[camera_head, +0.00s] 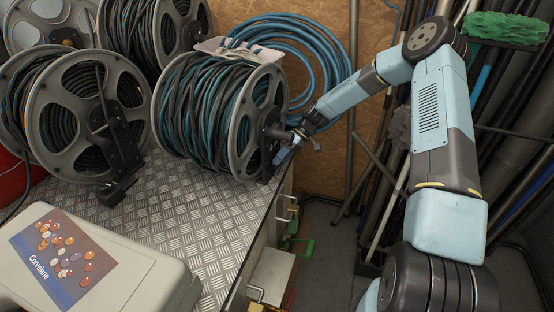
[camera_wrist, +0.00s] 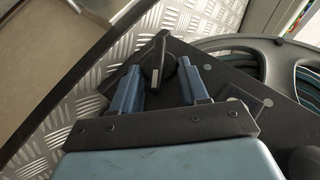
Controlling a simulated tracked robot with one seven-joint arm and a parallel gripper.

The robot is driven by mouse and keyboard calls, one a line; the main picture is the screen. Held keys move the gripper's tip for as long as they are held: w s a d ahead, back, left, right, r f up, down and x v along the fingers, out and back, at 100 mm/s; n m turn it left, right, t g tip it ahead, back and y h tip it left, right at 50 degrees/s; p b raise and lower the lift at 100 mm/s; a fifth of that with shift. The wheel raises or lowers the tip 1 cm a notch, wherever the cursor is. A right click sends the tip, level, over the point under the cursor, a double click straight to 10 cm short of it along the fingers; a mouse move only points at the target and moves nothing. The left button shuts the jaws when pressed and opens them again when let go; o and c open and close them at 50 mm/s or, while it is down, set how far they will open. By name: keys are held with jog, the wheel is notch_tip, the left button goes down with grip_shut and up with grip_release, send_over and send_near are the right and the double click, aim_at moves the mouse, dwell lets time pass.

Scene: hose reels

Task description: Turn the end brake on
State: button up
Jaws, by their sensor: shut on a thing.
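The end reel (camera_head: 246,120), wound with black and teal hose, stands at the right edge of the metal-topped bench. In the wrist view, its black brake knob (camera_wrist: 157,62) with a pale mark sits on a dark plate (camera_wrist: 228,88) beside the reel's grey rim (camera_wrist: 290,58). My gripper (camera_head: 285,153) is at the lower right side of this reel. In the wrist view, the blue fingers of my gripper (camera_wrist: 160,72) stand on either side of the knob and are shut on it. In the head view the knob is hidden by my gripper.
More hose reels (camera_head: 75,115) stand to the left and behind. A pale case (camera_head: 150,270) lies at the bench's front. The diamond-plate top (camera_head: 190,205) is clear between. Poles and a green broom (camera_head: 505,28) lean at the right.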

jog(key=g+y, duration=0.1)
jog(key=f+m+g+y, duration=0.1)
jog(key=w+d+g+y, duration=0.1)
jog(key=g, duration=0.1)
jog(key=shift+f, duration=0.35)
jog(key=shift+s+f+m+g+y, duration=0.1)
jog(key=shift+f+m+g+y, duration=0.1)
jog(key=shift+m+g+y, duration=0.4)
jog(key=shift+f+m+g+y, duration=0.15)
jog(key=shift+m+g+y, duration=0.15)
jog(key=shift+g+y, duration=0.45)
jog(key=shift+a, duration=0.1)
jog(key=o, duration=1)
jog(key=shift+a+r, duration=0.1)
jog(key=shift+o, duration=0.2)
jog(key=v, duration=0.7)
jog(key=shift+w+d, duration=0.25)
